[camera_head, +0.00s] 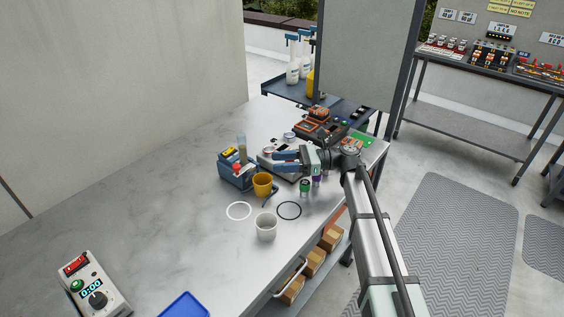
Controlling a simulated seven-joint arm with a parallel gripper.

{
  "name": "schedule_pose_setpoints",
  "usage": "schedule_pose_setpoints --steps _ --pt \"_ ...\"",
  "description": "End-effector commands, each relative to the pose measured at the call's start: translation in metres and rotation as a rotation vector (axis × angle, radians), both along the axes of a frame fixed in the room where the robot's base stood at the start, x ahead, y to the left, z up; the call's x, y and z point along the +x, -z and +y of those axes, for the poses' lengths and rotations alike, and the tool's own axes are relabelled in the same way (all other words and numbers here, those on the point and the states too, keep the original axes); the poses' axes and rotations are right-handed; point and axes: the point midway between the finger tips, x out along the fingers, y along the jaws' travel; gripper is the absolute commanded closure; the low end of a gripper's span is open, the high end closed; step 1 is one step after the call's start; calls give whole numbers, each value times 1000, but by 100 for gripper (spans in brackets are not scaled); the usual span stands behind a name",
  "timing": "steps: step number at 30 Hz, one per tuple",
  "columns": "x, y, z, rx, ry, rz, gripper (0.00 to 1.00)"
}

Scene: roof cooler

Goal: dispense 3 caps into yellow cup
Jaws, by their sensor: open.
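The yellow cup (262,186) stands upright on the table, just in front of a blue dispenser (235,175). The dispenser has a red button or knob, a yellow part on top and an upright clear tube (241,148). Caps are too small to make out, and the inside of the cup is not clear. My gripper (275,162) is open and points left. It is up and right of the yellow cup in the picture, apart from the cup, with nothing visible between its fingers.
A white cup (266,229) stands in front, near a white ring (239,211) and a black ring (289,210). Small green and purple items (305,186) stand below my gripper. A timer box (91,284) and blue tray (185,305) are at front left. The table's left middle is clear.

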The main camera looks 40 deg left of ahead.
Motion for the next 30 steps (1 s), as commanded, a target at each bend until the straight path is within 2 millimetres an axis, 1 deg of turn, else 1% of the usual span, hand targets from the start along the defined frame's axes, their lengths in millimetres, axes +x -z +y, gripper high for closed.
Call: schedule_pose_setpoints --steps 5,8,14,17,30 --pt "0 0 0 0 0 0 54" --pt "-1 1 -7 -3 -1 -1 54" --pt "-6 1 0 -3 -3 -1 54" --pt "-14 1 8 -3 -4 -1 54" --pt "-68 1 61 -3 -4 -1 54"
